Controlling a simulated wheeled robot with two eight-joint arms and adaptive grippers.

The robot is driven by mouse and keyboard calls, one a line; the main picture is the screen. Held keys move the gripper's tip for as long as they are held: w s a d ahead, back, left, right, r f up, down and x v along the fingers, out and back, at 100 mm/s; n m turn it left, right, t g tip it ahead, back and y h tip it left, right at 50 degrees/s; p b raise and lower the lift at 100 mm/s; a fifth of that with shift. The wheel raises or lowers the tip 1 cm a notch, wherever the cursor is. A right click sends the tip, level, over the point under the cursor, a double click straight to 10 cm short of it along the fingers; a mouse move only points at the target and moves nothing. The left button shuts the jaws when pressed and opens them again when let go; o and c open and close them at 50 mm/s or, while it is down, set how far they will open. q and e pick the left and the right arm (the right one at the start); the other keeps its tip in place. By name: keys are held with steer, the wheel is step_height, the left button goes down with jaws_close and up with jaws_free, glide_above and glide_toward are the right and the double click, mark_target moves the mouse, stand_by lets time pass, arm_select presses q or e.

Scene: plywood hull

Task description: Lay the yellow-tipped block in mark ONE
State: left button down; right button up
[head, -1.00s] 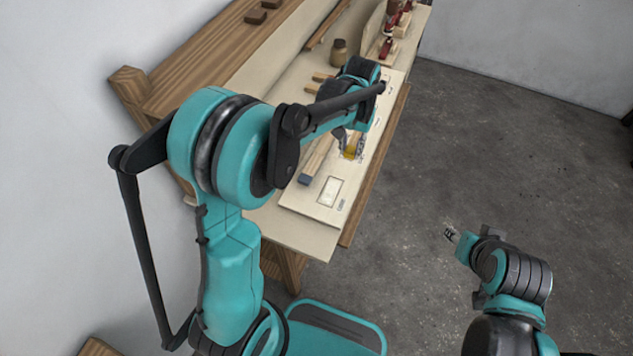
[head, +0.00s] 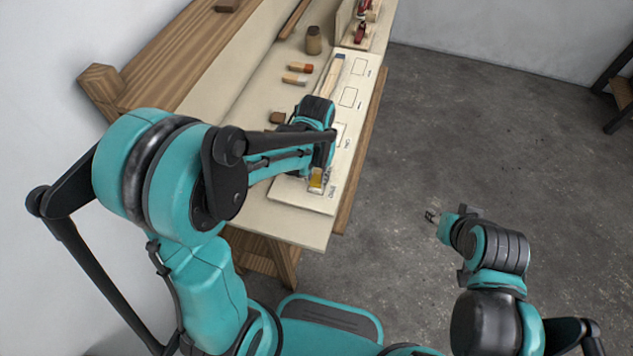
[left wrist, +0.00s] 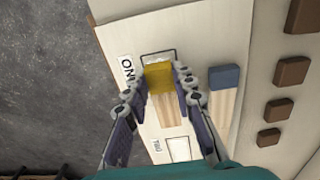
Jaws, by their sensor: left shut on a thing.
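The yellow-tipped block (head: 316,180) is in my left gripper (head: 318,172) over the near end of the pale marked board (head: 303,200). In the left wrist view the block's yellow end (left wrist: 158,77) sits between the two fingers, with its wooden body (left wrist: 168,110) trailing toward the second mark. Mark ONE (left wrist: 158,54) is an outlined rectangle beside its label, partly covered by the yellow end. I cannot tell whether the block touches the board. My right gripper (head: 432,217) is off to the right over the floor, too small to judge.
A blue-ended block (left wrist: 224,78) lies close beside the held one. Another outlined mark (left wrist: 178,148) is farther along the board.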

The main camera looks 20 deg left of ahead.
arm_select(q)
step_height(320, 180, down, 2)
steer(key=shift+w+f, duration=0.1)
steer(key=shift+f, duration=0.05)
steer(key=shift+f+b, duration=0.15)
steer(key=shift+b, duration=0.25)
steer(key=c, duration=1.3)
jaws_free()
steer(key=shift+o, duration=0.2)
